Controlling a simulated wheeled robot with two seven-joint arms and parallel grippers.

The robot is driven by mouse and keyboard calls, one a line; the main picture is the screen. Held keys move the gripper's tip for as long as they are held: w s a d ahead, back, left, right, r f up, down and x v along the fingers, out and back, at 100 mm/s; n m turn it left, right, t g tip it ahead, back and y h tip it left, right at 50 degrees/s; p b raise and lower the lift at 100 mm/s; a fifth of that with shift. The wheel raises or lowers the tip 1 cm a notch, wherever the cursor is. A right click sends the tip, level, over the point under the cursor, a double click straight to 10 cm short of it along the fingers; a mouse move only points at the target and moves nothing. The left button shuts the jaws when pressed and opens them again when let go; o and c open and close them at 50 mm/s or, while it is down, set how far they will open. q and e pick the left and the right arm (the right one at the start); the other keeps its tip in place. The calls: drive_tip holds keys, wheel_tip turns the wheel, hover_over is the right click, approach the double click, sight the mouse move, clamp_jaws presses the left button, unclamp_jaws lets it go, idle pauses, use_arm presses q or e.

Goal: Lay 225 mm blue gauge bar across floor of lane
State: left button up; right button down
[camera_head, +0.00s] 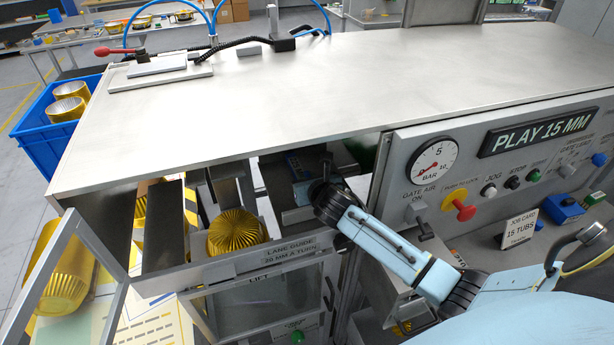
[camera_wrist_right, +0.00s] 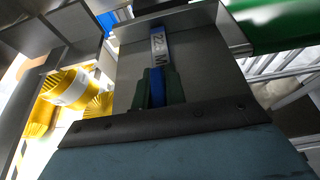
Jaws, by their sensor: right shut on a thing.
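My right arm reaches under the steel top in the head view, and its gripper (camera_head: 297,168) is in shadow there. In the right wrist view my right gripper (camera_wrist_right: 157,88) is shut on the blue gauge bar (camera_wrist_right: 157,60), which carries a pale printed label at its far part. The bar points away from the gripper over a grey lane floor (camera_wrist_right: 198,62); I cannot tell whether it touches that floor. The bar's near end is hidden between the jaws. My left gripper is not in view.
A gold ribbed tub (camera_head: 236,230) stands behind the lane guide plate (camera_head: 290,250). More gold tubs (camera_wrist_right: 68,88) show left in the wrist view, with a green roller-like part (camera_wrist_right: 275,22) at right. The steel top (camera_head: 300,75) overhangs the arm. The control panel (camera_head: 500,160) stands right.

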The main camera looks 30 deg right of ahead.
drive_tip(key=c, duration=1.5)
unclamp_jaws()
drive_tip(key=shift+f, duration=0.1)
drive_tip(key=shift+o, duration=0.2)
drive_tip(key=shift+r, duration=0.25)
use_arm(q)
drive_tip(key=shift+r, duration=0.25)
use_arm(e)
drive_tip(key=shift+r, duration=0.5)
use_arm(q)
drive_tip(key=shift+r+p, duration=0.1)
drive_tip(key=shift+p, duration=0.25)
use_arm(e)
drive_tip(key=v, duration=1.2)
drive_tip(key=shift+f, duration=0.15)
